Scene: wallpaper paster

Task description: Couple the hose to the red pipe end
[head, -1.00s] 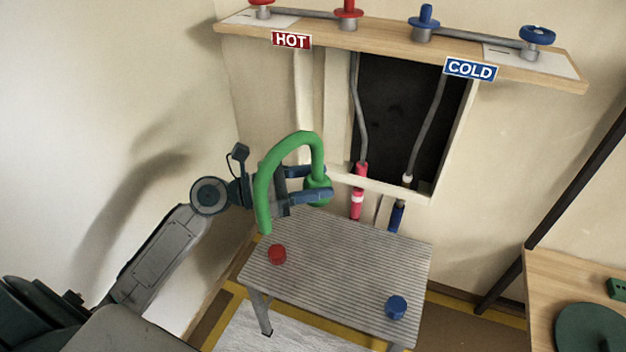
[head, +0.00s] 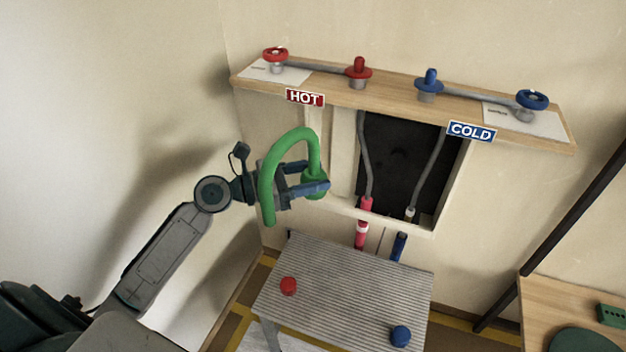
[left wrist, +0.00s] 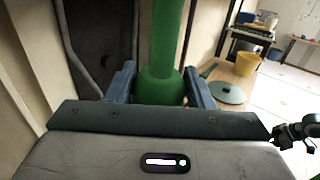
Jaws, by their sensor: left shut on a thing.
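A green hose (head: 291,138) arches up and over in the head view, with one end hanging free at the lower left. My left gripper (head: 313,178) is shut on the thick green collar at its other end. The collar also shows between the blue fingers in the left wrist view (left wrist: 160,88). A red upright pipe end with a flange (head: 359,69) stands on the wooden shelf, above and right of the gripper, apart from the hose. Another red pipe piece with a white band (head: 361,234) sits below the wall opening.
The shelf (head: 400,97) also carries a red valve (head: 275,55), a blue pipe end (head: 430,82) and a blue valve (head: 531,100). Grey flexible lines hang in the dark opening (head: 400,165). A ribbed table (head: 345,290) below holds a red cap (head: 288,286) and blue cap (head: 400,335).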

